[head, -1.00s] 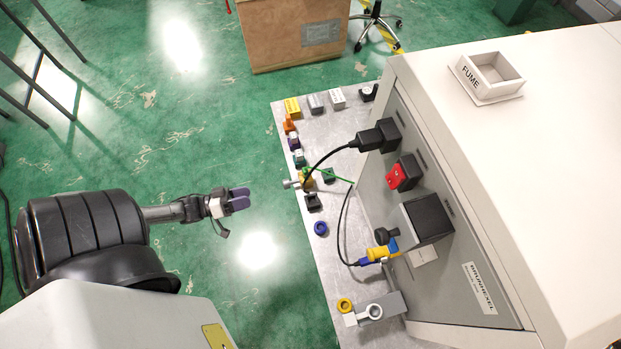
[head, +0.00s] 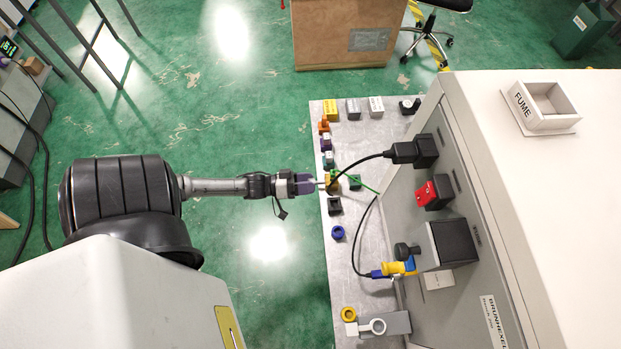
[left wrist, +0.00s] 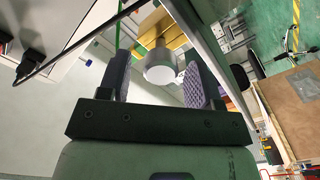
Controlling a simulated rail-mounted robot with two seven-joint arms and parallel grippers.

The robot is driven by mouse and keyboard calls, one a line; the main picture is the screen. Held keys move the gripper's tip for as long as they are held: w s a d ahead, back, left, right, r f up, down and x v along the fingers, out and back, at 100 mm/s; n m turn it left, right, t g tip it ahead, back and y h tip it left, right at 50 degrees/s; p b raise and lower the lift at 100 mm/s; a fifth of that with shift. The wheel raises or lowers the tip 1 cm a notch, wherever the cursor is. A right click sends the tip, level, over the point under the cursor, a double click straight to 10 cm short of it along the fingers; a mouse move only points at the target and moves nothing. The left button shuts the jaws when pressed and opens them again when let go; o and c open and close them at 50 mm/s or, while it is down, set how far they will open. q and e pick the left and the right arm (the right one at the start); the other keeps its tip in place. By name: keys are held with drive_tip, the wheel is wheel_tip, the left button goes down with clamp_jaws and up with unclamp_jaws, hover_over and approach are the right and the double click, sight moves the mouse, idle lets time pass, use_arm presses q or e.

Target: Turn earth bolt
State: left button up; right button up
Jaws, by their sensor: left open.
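The earth bolt (left wrist: 160,67) shows in the left wrist view as a grey cylinder with a pale round end, mounted at a yellow block. My left gripper (left wrist: 158,63) is open, with one purple-grey pad on each side of the bolt head. Gaps show between head and pads. The gripper largely hides the bolt there. A green wire (head: 362,186) runs from near the block toward the machine. My right gripper is out of view.
The grey machine (head: 445,275) stands along the bench's (head: 345,285) right side. Small coloured parts line the bench's left edge, including a dark block (head: 334,206) and a blue ring (head: 338,232) nearby. A black cable (head: 360,164) arches close to the gripper.

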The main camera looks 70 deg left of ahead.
use_arm(q)
drive_tip(key=shift+w+d, duration=0.2)
drive_tip(key=shift+w, duration=0.35)
drive_tip(key=c, duration=0.9)
drive_tip(key=shift+c, duration=0.2)
drive_tip(key=shift+m, duration=0.3)
